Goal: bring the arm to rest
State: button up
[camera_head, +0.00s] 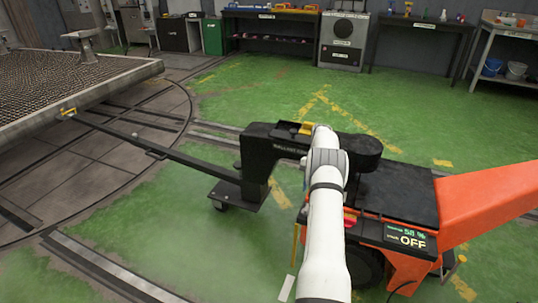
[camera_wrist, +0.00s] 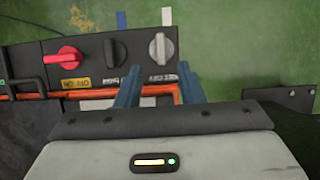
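My white arm (camera_head: 327,215) reaches forward over the orange and black machine (camera_head: 395,190). My gripper is hidden behind the arm in the head view. In the wrist view my gripper (camera_wrist: 158,78) shows two blue fingers standing apart, with nothing held between them. A control panel with a red knob (camera_wrist: 62,57), a black knob (camera_wrist: 115,47) and a grey knob (camera_wrist: 160,47) lies in front of the fingers. The grey knob is just past the fingertips. I cannot tell how far it is in depth.
A small display (camera_head: 408,236) on the machine reads "58 %" and "OFF". A long black bar (camera_head: 150,148) runs from the machine to the mesh-topped turntable (camera_head: 70,85) at the left. Benches and a grey cabinet (camera_head: 343,40) line the back wall. Green floor (camera_head: 245,90) lies open before them.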

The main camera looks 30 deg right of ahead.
jog(key=a+r+n+h+p, duration=0.1)
jog(key=a+r+p, duration=0.3)
jog(key=r, duration=0.5)
jog(key=a+r+n+t+p, duration=0.1)
jog(key=a+r+p, duration=0.1)
jog(key=a+r, duration=0.55)
jog(key=a+r+n+h+p, duration=0.1)
jog(key=a+r+p, duration=0.15)
jog(key=r, duration=0.75)
jog(key=s+a+r+n+t+h+p, duration=0.1)
jog(key=s+a+r+p, duration=0.25)
jog(key=a+r, duration=0.35)
jog(key=s+a+r+n+t+p, duration=0.1)
jog(key=s+a+r+n+p, duration=0.15)
jog(key=s+a+r, duration=0.45)
jog(key=s+a+r+n+t+p, duration=0.1)
jog(key=s+a+r+p, duration=0.3)
jog(key=s, duration=0.6)
jog(key=s+a+r+n+t+p, duration=0.1)
jog(key=s+a+r+n+p, duration=0.1)
jog(key=s+a+r+p, duration=0.3)
jog(key=s+a, duration=0.1)
jog(key=s, duration=0.3)
jog(key=shift+s+a+r+t, duration=0.15)
jog(key=shift+s+a+t, duration=0.15)
jog(key=shift+s+a, duration=0.1)
